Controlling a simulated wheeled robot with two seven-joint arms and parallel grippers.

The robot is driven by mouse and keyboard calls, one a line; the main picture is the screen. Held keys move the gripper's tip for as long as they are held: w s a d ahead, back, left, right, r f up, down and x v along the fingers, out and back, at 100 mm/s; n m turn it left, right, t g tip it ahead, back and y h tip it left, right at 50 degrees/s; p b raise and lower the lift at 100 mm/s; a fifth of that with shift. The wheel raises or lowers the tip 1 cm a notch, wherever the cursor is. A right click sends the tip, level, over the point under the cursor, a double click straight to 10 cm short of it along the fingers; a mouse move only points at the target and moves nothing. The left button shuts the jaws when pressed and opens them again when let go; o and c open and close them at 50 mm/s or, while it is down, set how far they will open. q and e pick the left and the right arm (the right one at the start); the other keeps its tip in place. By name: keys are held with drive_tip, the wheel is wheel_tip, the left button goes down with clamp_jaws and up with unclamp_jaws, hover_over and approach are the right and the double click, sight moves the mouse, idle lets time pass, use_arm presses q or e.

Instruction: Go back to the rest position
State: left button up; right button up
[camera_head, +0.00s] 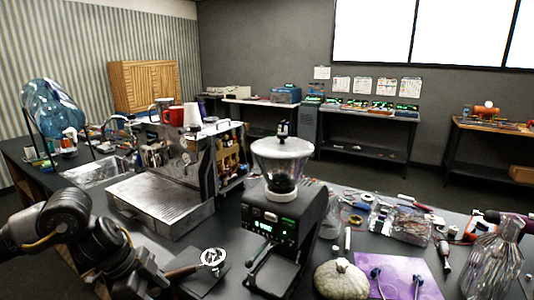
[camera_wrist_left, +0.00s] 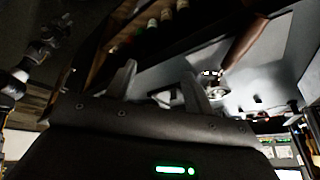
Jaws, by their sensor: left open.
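My left arm (camera_head: 70,215) comes in from the left in the head view, bent downward in front of the espresso machine (camera_head: 165,185). My left gripper (camera_wrist_left: 158,82) shows its two fingers spread apart with nothing between them in the left wrist view. My right gripper is in neither view.
A black grinder (camera_head: 285,215) with a clear hopper stands right of the espresso machine. A white gourd-like object (camera_head: 341,280), a purple mat (camera_head: 395,270) and a glass vase (camera_head: 492,262) crowd the right front. Tools and small parts clutter the counter behind them.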

use_arm(q)
drive_tip(key=s+d+f+n+t+h, duration=0.1)
drive_tip(key=s+d+f+t+h, duration=0.15)
drive_tip(key=d, duration=0.75)
drive_tip(key=s+d+f+t+h, duration=0.1)
drive_tip(key=d+f+t+h, duration=0.25)
drive_tip(key=d, duration=0.65)
drive_tip(key=s+a+f+n+g+y, duration=0.2)
drive_tip(key=s+a+f+n+y, duration=0.3)
drive_tip(key=s+a+f+n, duration=0.45)
drive_tip(key=s+a+f+n+g+y, duration=0.2)
drive_tip(key=s+a+f+n+y, duration=0.3)
drive_tip(key=s+a, duration=0.6)
drive_tip(key=s+d+f+m+g, duration=0.1)
drive_tip(key=s+f, duration=0.1)
drive_tip(key=f, duration=1.2)
drive_tip(key=s+d+f+m, duration=0.1)
drive_tip(key=s+f, duration=0.1)
drive_tip(key=f, duration=1.1)
drive_tip(key=s+a+f+g+y, duration=0.1)
drive_tip(key=s+a+f, duration=0.2)
drive_tip(key=s+f, duration=1.2)
drive_tip(key=shift+s+a+f+g, duration=0.2)
drive_tip(key=shift+s+f+g, duration=0.1)
drive_tip(key=shift+s, duration=0.2)
